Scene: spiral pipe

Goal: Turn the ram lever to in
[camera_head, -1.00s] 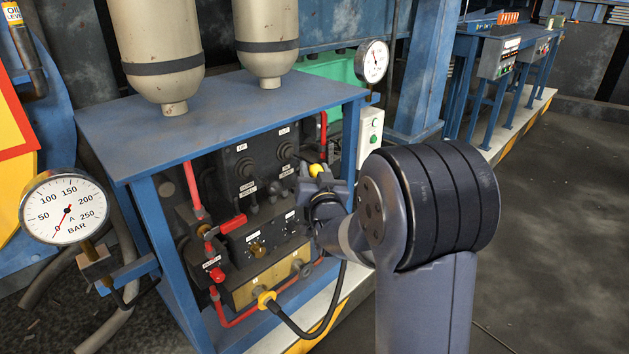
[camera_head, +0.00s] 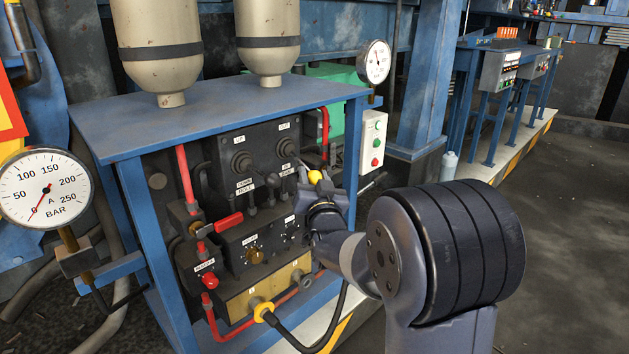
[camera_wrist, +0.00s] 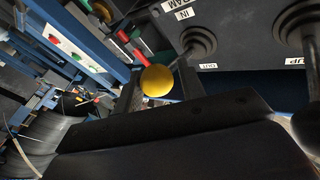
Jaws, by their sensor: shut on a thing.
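The ram lever's yellow ball knob (camera_head: 315,177) shows just above and left of my gripper (camera_head: 323,190), at the right side of the black valve panel. The lever slopes down and right from its round black boot (camera_head: 287,147). In the wrist view the yellow knob (camera_wrist: 157,81) sits between the two fingers of my gripper (camera_wrist: 160,92), which are shut on it. The lever's boot (camera_wrist: 200,42) is behind it, with RAM and IN labels (camera_wrist: 180,14) on one side and an OUT label (camera_wrist: 208,67) on the other. My gripper hides part of the lever.
A second lever boot (camera_head: 241,162) sits left on the same panel. A red-handled valve (camera_head: 229,222) and red pipes are lower left. The blue frame post (camera_head: 352,150) and a white button box (camera_head: 372,138) stand close to the right of my gripper. Open floor lies right.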

